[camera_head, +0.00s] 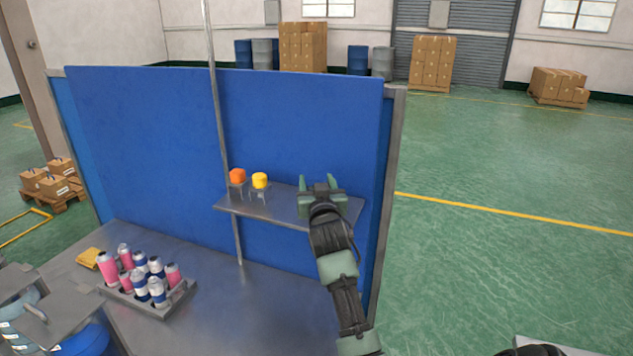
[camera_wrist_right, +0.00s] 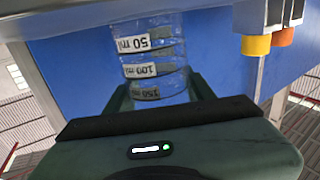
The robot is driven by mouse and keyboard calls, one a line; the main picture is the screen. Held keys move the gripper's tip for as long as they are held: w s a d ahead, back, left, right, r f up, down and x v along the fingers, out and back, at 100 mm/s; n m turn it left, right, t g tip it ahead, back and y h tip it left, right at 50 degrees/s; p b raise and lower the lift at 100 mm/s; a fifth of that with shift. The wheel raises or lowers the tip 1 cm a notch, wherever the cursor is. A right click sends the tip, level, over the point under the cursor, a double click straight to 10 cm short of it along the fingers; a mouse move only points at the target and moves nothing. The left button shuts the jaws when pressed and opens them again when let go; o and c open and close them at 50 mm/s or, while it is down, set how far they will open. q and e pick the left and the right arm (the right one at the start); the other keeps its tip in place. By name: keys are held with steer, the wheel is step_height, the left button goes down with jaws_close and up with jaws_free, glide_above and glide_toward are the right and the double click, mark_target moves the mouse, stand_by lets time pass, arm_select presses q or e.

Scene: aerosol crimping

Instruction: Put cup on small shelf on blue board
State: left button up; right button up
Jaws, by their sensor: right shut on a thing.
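My right gripper (camera_head: 320,183) is over the small grey shelf (camera_head: 285,208), at its right half, in front of the blue board (camera_head: 295,125). In the right wrist view its fingers (camera_wrist_right: 160,92) are shut on a clear cup (camera_wrist_right: 148,50) with white volume labels. The blue board (camera_wrist_right: 85,65) shows behind the cup. In the head view I cannot make out the cup, and I cannot tell whether it touches the shelf. My left gripper is not in view.
Orange (camera_head: 238,176) and yellow (camera_head: 260,180) pieces sit on small stands on the shelf's left part. A metal pole (camera_head: 218,110) rises beside it. On the table below, a tray (camera_head: 180,298) holds several pink and blue cans. A yellow cloth (camera_head: 89,258) lies nearby.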

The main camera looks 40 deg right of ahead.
steer(key=shift+f, duration=0.2)
steer(key=o, duration=1.6)
steer(key=shift+r, duration=0.1)
steer(key=shift+r, duration=0.15)
steer(key=b+v, duration=0.3)
steer(key=v, duration=0.9)
steer(key=shift+b, duration=0.3)
